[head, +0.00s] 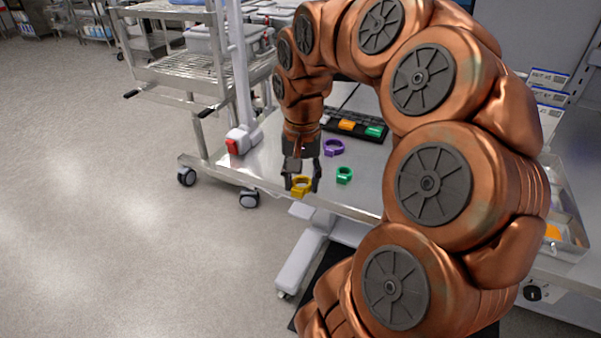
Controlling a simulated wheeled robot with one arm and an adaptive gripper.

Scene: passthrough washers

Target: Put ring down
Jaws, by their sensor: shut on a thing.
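My gripper (301,186) points down near the front left edge of the metal table (375,200). It is shut on a yellow ring (301,181), which sits between the fingertips. I cannot tell whether the ring touches the tabletop. A purple ring (334,147) lies on the table behind and to the right of the gripper. A green ring (344,175) lies to the right of the gripper, close to it and apart from it.
A black tray (371,138) with orange and green pieces lies farther back. A wheeled wire cart (180,72) stands behind the table at left. A grey bin (572,205) is at the right. Some tabletop between the rings and tray is clear.

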